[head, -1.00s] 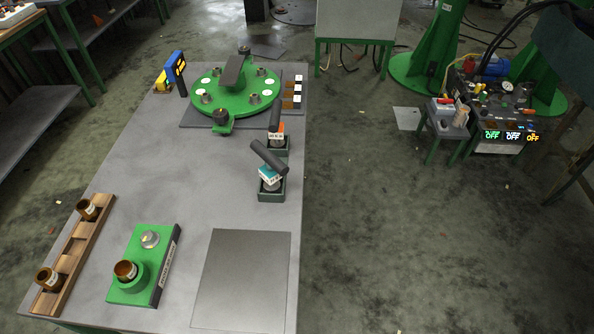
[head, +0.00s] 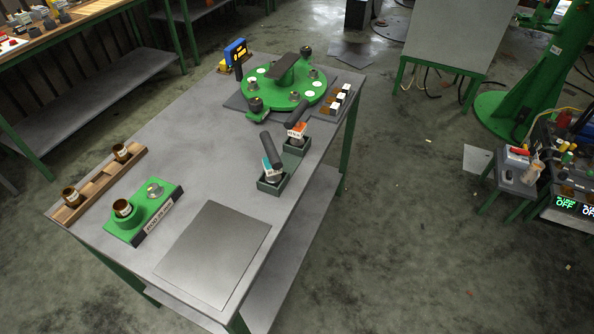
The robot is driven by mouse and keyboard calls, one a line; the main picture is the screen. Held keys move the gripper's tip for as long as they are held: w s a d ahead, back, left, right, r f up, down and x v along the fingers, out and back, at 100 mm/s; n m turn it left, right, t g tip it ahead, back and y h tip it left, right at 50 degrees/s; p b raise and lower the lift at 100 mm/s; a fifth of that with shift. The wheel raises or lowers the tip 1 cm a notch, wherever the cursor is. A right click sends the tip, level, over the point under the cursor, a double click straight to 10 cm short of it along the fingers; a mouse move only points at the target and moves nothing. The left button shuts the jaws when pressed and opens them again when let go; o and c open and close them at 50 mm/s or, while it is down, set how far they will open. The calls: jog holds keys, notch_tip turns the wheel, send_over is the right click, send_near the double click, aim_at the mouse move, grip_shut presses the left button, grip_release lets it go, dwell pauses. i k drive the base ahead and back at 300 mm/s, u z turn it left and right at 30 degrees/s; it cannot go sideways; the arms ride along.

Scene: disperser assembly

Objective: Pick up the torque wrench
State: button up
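I cannot tell for sure which thing is the torque wrench. Two tools with thick dark handles stand in dark green holders on the grey table. The nearer tool (head: 270,164) has a teal-and-white label and a tilted handle, and stands in its holder (head: 273,185). The farther tool (head: 296,131) has an orange label and stands just behind it. A yellow-and-blue device (head: 236,54) stands at the table's back left. My gripper is not in view.
A green round fixture (head: 284,86) fills the table's back. A green block (head: 143,213) and a wooden rack (head: 98,186) with brown cups are front left. A flat grey plate (head: 213,254) lies at the front. Open floor (head: 400,235) lies to the right of the table (head: 190,130).

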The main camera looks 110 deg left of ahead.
aim_at(272, 165)
jog(key=i, duration=0.8)
jog(key=z, duration=2.85)
jog(key=k, duration=1.1)
